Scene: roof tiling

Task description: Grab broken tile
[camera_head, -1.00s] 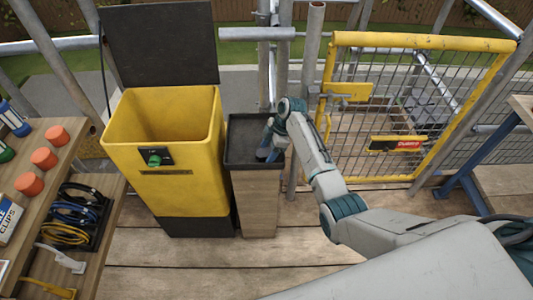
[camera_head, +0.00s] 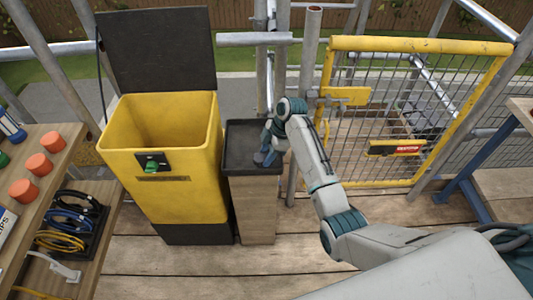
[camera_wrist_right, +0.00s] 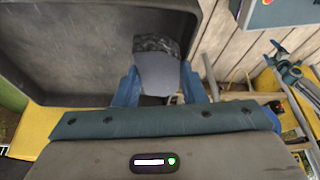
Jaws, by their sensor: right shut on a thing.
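The broken tile (camera_wrist_right: 158,72) is a grey piece with a rough, dark speckled far edge, seen in the right wrist view. My right gripper (camera_wrist_right: 160,88) is shut on it, with a blue finger on each side. In the head view my right gripper (camera_head: 266,156) is over the dark tray (camera_head: 240,157) on top of a narrow wooden stand (camera_head: 254,205). The tile cannot be made out there. I cannot tell whether the tile still touches the tray. My left gripper is not in view.
A yellow bin (camera_head: 175,205) with its dark lid (camera_head: 157,50) raised stands open just left of the stand. A yellow mesh gate (camera_head: 415,43) is at the right. Shelves with orange caps (camera_head: 39,164) and coiled cables (camera_head: 68,222) are at the left.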

